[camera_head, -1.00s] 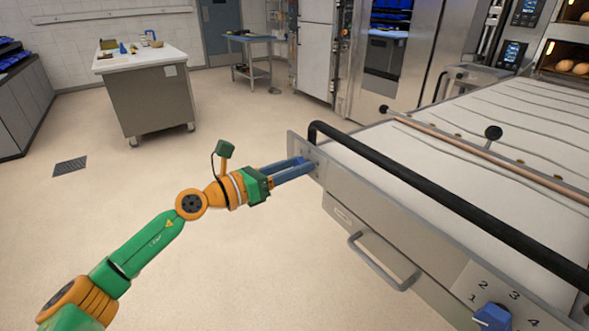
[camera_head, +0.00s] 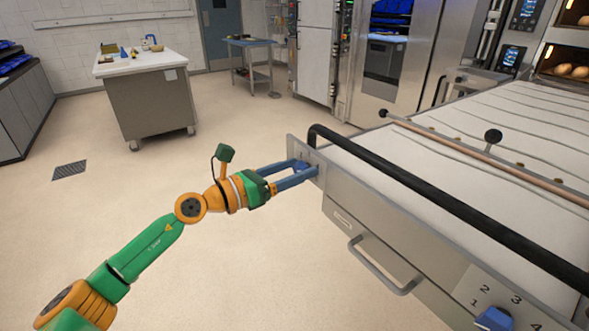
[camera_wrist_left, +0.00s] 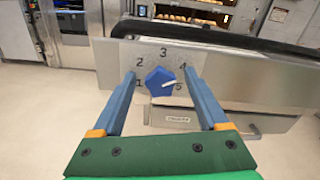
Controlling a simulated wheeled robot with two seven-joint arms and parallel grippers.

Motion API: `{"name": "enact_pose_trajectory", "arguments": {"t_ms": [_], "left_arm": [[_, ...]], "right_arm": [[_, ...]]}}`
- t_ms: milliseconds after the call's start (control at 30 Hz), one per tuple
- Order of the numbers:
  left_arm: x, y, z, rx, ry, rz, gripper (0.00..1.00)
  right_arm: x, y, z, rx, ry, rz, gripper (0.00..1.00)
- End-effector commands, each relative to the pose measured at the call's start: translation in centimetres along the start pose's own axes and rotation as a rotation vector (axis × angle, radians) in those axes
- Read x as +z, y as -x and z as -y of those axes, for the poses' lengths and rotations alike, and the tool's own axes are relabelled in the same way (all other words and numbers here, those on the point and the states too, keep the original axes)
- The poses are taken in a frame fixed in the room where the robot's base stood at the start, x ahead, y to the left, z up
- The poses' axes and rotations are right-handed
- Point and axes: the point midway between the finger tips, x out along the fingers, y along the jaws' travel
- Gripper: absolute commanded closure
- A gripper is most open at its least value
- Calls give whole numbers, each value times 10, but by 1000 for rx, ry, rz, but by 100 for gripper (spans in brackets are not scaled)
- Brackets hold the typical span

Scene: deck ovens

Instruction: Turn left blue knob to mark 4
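The left blue knob (camera_wrist_left: 158,81) sits on a steel plate (camera_wrist_left: 117,60) marked 1 to 5 in the left wrist view. Its white pointer line faces right, between marks 4 and 5 and nearer to 5. My left gripper (camera_wrist_left: 159,73) is open, with one blue finger on each side of the knob and visible gaps between. In the head view my left gripper (camera_head: 310,168) is at the plate on the left end of the loader front; the knob is mostly hidden there by the fingers. My right gripper is not in view.
A second blue knob (camera_head: 493,318) with its own numbers is at the lower right. A black bar (camera_head: 440,202) runs along the loader's edge above a grey handle (camera_head: 385,268). A steel table (camera_head: 150,85) stands far back left; the floor between is clear.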

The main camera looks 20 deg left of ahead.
Motion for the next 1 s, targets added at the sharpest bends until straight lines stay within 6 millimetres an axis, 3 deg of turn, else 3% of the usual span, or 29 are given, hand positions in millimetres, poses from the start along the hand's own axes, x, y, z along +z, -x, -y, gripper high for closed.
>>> {"name": "enact_pose_trajectory", "arguments": {"t_ms": [400, 867, 933, 1000], "left_arm": [[-6, 67, -2, 2, -1, -2, 23], [0, 71, 0, 0, 3, 1, 23], [-3, 69, -11, 20, 92, 20, 23], [-21, 67, -42, 87, 355, 75, 23]], "right_arm": [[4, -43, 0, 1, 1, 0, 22], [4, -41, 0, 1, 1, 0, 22], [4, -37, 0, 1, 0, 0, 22], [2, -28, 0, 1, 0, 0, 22]]}}
